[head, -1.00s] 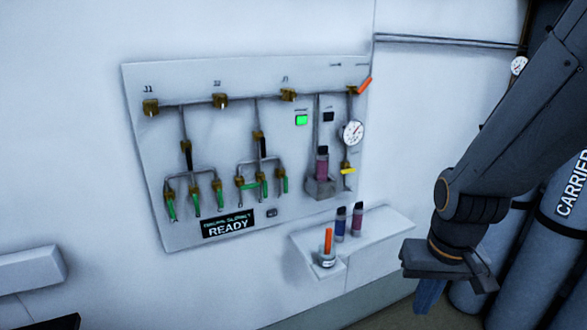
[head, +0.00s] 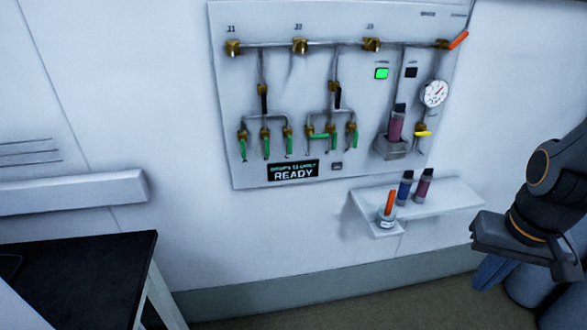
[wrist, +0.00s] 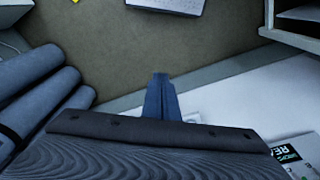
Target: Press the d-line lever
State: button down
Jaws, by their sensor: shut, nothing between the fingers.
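A white valve panel (head: 225,100) hangs on the wall with pipes and levers. Two branch groups carry green levers (head: 266,147); one green lever (head: 320,136) in the right group lies sideways, the others hang down. Black levers (head: 264,98) hang on the feed pipes above. A yellow lever (head: 424,134) lies sideways under the gauge, and an orange lever (head: 458,40) slants up at top right. The labels are too small to tell which is the d-line lever. My gripper (head: 490,273) is shut and empty, low and right of the panel, touching nothing visible; its blue fingers show in the wrist view (wrist: 160,95).
A wall shelf (head: 440,200) below the panel holds two vials (head: 405,188) and a small jar with an orange stick (head: 388,212). A lit sign (head: 293,172) reads READY. A dark table (head: 80,275) stands at left; grey cylinders (wrist: 40,90) stand near my gripper.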

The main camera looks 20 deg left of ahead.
jog(key=w+a+r+n+t+y, duration=0.1)
jog(key=w+a+r+n+t, duration=0.15)
jog(key=w+a, duration=0.45)
jog(key=w+a+r+n+t+y, duration=0.1)
jog(key=w+a+r+t, duration=0.1)
jog(key=w+a+t, duration=0.35)
jog(key=w+a+r+n+t+y, duration=0.1)
jog(key=w+a+r+y, duration=0.1)
jog(key=a, duration=0.4)
jog(key=w+a+r+n+t+y, duration=0.1)
jog(key=w+a+r+y, duration=0.1)
jog(key=a+r, duration=0.3)
jog(key=w+a+r+n+t+y, duration=0.1)
jog(key=a+r, duration=0.3)
jog(key=a, duration=0.5)
jog(key=shift+w+a+r+y+b, duration=0.15)
jog(key=shift+w+y+b, duration=0.15)
jog(key=shift+w+y, duration=0.3)
